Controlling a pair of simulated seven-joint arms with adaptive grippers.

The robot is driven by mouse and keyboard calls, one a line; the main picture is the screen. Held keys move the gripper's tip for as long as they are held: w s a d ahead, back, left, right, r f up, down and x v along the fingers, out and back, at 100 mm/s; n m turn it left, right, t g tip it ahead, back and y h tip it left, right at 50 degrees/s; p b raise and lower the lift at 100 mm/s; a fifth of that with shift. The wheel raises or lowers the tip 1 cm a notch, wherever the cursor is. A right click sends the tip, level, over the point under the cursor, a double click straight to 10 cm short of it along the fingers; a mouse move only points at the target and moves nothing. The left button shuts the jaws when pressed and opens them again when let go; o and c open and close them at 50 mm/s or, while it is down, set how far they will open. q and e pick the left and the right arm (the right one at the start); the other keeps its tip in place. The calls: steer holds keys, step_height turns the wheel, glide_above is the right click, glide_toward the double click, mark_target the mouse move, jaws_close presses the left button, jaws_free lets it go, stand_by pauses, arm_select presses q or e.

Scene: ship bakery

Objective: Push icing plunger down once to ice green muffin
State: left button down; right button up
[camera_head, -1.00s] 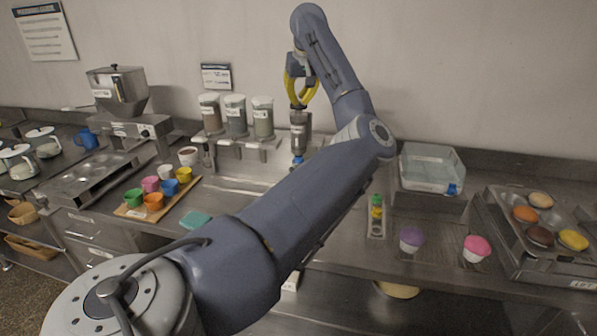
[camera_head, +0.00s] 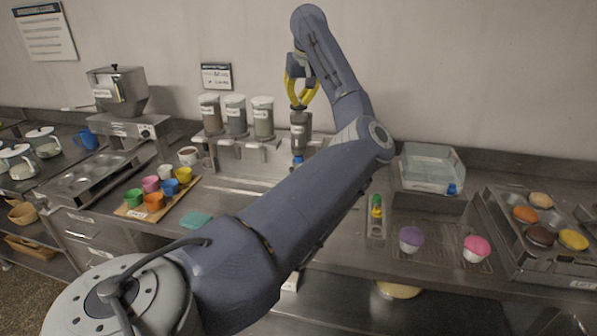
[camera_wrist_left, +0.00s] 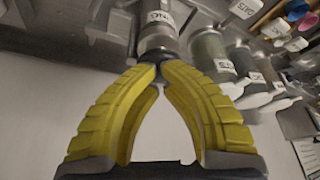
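The icing dispenser (camera_head: 299,128) is a grey upright cylinder with a blue tip at the back of the counter; its labelled body also shows in the left wrist view (camera_wrist_left: 158,30). My left gripper (camera_head: 298,106) points down with its yellow fingertips together at the top of the dispenser. In the left wrist view the fingertips (camera_wrist_left: 155,58) meet right at the dispenser's top end, and I see no plunger knob between them. The space below the nozzle is partly hidden by my left arm. I cannot make out a green muffin. My right gripper is out of view.
Three labelled canisters (camera_head: 235,115) stand left of the dispenser. Small coloured cups (camera_head: 153,201) sit on a board at left. A purple-topped muffin (camera_head: 411,239) and a pink-topped muffin (camera_head: 476,248) stand on the right, near a muffin tray (camera_head: 507,232) and a clear bin (camera_head: 430,166).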

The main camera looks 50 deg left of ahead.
arm_select(q)
steer(key=shift+r, duration=2.25)
steer(key=shift+r, duration=3)
